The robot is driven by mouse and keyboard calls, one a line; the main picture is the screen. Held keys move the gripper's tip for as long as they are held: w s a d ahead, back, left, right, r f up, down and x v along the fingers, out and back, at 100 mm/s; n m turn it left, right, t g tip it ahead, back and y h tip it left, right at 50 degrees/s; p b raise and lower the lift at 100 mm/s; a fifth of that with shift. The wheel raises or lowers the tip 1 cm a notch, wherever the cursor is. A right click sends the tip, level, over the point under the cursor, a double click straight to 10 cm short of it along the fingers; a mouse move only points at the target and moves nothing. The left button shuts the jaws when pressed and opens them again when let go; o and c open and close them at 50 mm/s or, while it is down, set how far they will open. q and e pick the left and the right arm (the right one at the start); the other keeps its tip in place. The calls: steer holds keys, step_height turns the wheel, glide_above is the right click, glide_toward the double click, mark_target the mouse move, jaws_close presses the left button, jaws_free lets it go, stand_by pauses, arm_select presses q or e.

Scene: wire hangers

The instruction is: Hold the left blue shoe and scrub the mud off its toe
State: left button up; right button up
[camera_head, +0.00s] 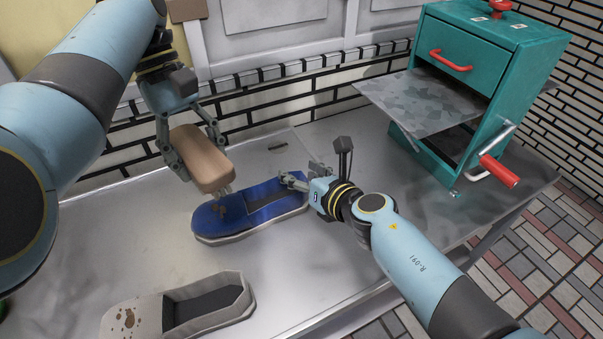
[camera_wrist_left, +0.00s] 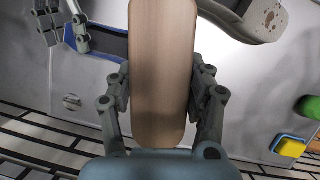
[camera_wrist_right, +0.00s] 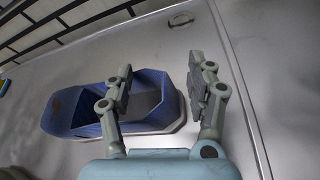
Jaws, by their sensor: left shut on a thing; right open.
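My left gripper (camera_head: 196,160) is shut on a tan wooden brush (camera_head: 203,157), which also fills the middle of the left wrist view (camera_wrist_left: 162,75). Its bristles hang just above or at the toe; I cannot tell if they touch. My right gripper (camera_head: 287,180) is open at the shoe's heel. In the right wrist view one finger is over the blue shoe's (camera_wrist_right: 75,108) opening and the other is outside the heel.
A beige shoe (camera_head: 205,303) with brown spots lies at the table's front. A teal cabinet (camera_head: 485,75) with red handles and a grey shelf stands at the right. A yellow and blue sponge (camera_wrist_left: 290,147) and a green item (camera_wrist_left: 309,108) show in the left wrist view.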

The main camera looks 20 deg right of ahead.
jaws_close()
stand_by(0.4)
steer(key=c, duration=0.7)
jaws_free()
steer(key=shift+o, duration=0.7)
steer(key=shift+c, duration=0.3)
steer(key=c, duration=0.5)
steer(key=shift+s+f, duration=0.1)
steer(key=shift+f, duration=0.05)
jaws_close()
